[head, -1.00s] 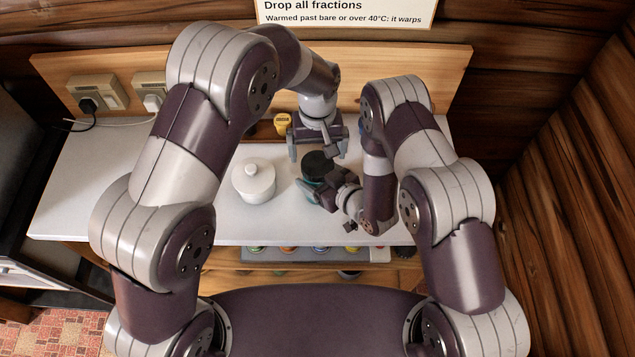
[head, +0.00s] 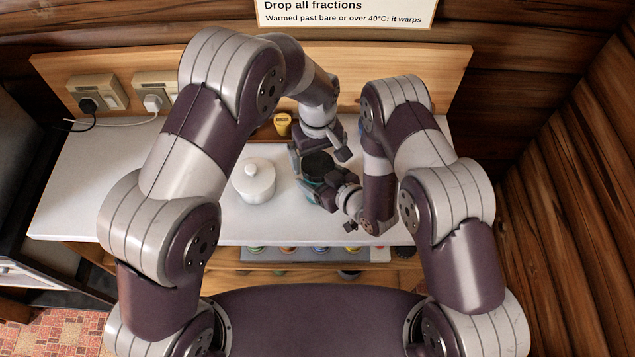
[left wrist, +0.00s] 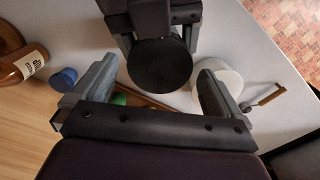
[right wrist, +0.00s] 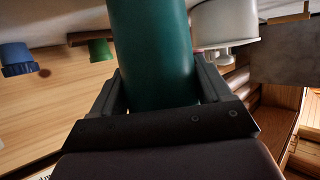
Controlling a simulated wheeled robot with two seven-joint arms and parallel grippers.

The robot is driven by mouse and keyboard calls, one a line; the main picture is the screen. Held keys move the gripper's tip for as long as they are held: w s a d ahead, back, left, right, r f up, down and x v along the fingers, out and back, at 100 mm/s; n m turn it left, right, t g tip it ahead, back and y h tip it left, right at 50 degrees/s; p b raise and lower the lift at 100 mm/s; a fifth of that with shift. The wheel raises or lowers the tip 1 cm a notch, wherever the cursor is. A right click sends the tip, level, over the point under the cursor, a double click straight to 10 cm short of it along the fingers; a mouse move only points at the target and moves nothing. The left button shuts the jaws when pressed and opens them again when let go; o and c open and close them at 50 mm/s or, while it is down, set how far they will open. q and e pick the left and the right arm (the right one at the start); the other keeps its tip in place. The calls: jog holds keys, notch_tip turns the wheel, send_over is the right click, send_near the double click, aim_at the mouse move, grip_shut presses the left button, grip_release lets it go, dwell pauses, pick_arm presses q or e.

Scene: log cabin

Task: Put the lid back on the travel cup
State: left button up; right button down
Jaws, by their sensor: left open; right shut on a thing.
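The teal travel cup (right wrist: 152,50) stands upright in my right gripper (head: 328,192), which is shut on its body. In the head view its teal side (head: 312,184) shows only in part. A black round top, which looks like the lid (head: 317,162), covers the cup's upper end; how firmly it sits cannot be told. In the left wrist view this black disc (left wrist: 160,65) lies ahead, between and beyond the open fingers of my left gripper (left wrist: 157,88). My left gripper (head: 319,155) is empty, close above and behind the cup's top.
A white lidded pot (head: 255,182) stands left of the cup on the white counter (head: 90,205). A yellow-topped item (head: 282,124) stands behind. A brown bottle (left wrist: 22,65) and a blue cap (left wrist: 63,80) show in the left wrist view. The counter's left part is clear.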

pick_arm(q)
jog(key=shift+f, duration=0.95)
jog(key=shift+c, duration=0.3)
jog(key=c, duration=1)
jog(key=shift+o, duration=0.2)
jog(key=m, duration=0.3)
jog(key=shift+m, duration=0.3)
jog(key=o, duration=1)
